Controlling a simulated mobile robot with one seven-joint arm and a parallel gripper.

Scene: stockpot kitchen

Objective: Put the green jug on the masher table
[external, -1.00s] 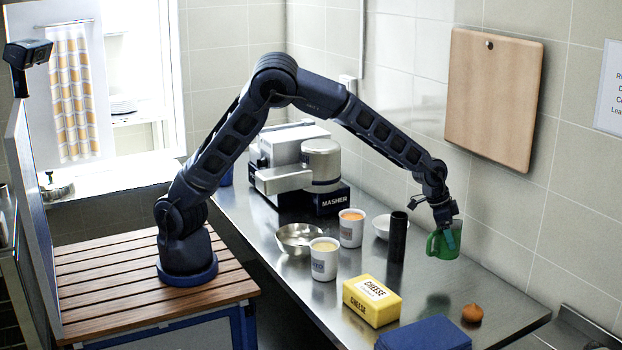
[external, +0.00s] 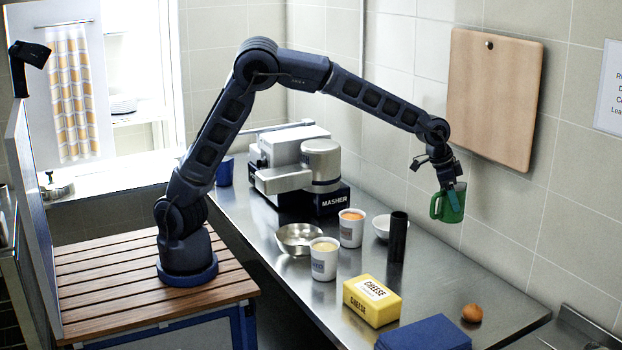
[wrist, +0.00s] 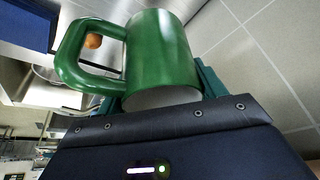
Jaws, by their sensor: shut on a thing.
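The green jug (external: 451,205) is held by my gripper (external: 449,194) in the air above the far right part of the steel table. It looks roughly upright in the external view, with its handle to the left. In the wrist view the green jug (wrist: 162,60) fills the upper middle, its handle at the left. The teal fingers show beside it and are partly hidden behind it. The masher table (external: 490,293) is the long steel counter with the masher (external: 302,170) at its far left end.
On the table stand a cheese box (external: 372,301), a black cylinder (external: 397,237), two white cups (external: 324,260), a metal bowl (external: 297,238), a white bowl (external: 382,227), a blue folded cloth (external: 425,334) and an orange-brown round item (external: 472,313). Bare steel lies right of the black cylinder.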

